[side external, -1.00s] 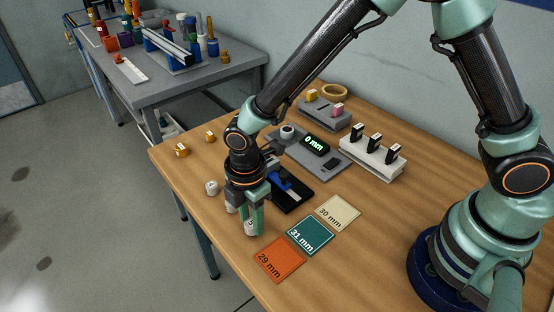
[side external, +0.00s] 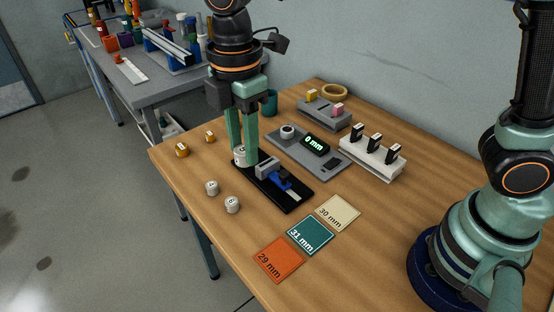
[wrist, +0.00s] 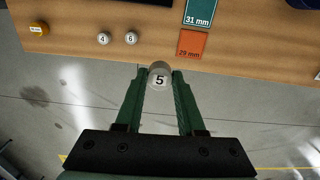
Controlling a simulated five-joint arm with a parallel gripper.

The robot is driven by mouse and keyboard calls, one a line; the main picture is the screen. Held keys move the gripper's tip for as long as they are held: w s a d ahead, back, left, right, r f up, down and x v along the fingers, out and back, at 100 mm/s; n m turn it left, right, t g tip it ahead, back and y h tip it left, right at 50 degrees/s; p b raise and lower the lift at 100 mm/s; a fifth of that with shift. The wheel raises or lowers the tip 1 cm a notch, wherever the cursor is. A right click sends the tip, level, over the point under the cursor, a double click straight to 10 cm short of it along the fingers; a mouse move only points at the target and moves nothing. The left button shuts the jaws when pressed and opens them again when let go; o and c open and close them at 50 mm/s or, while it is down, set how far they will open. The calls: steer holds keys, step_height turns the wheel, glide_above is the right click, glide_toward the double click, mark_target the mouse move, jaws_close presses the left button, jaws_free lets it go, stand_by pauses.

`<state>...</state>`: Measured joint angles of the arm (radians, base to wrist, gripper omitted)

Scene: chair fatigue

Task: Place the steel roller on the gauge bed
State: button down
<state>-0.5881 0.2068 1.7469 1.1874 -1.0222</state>
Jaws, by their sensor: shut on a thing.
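My gripper (side external: 242,150) is shut on a pale steel roller (side external: 240,157), upright between the fingertips. In the wrist view the roller (wrist: 159,76) shows the number 5 on its top. In the side view it appears by the left end of a black bed (side external: 294,200) with a grey block and a blue slide, which looks like the gauge bed. I cannot tell its height above the bed or whether it touches. Two similar rollers stand on the table, number 4 (side external: 212,188) and number 6 (side external: 232,205).
A grey plate (side external: 338,171) with a "0 mm" display lies behind the bed. Orange 29 mm (side external: 279,260), green 31 mm (side external: 310,236) and cream 30 mm (side external: 338,213) mats lie in front. A white rack (side external: 370,162) stands right; brass pieces (side external: 182,150) lie left.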

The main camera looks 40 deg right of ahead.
steer(key=w+d+r+m, duration=0.1)
steer(key=w+d+m, duration=1.25)
steer(key=m, duration=0.35)
steer(key=f, duration=1.3)
steer(key=a+f, duration=0.1)
steer(key=f, duration=0.5)
steer(key=shift+w+f, duration=0.15)
steer(key=shift+w, duration=0.05)
steer(key=shift+f, duration=0.15)
steer(key=c, duration=0.5)
jaws_free()
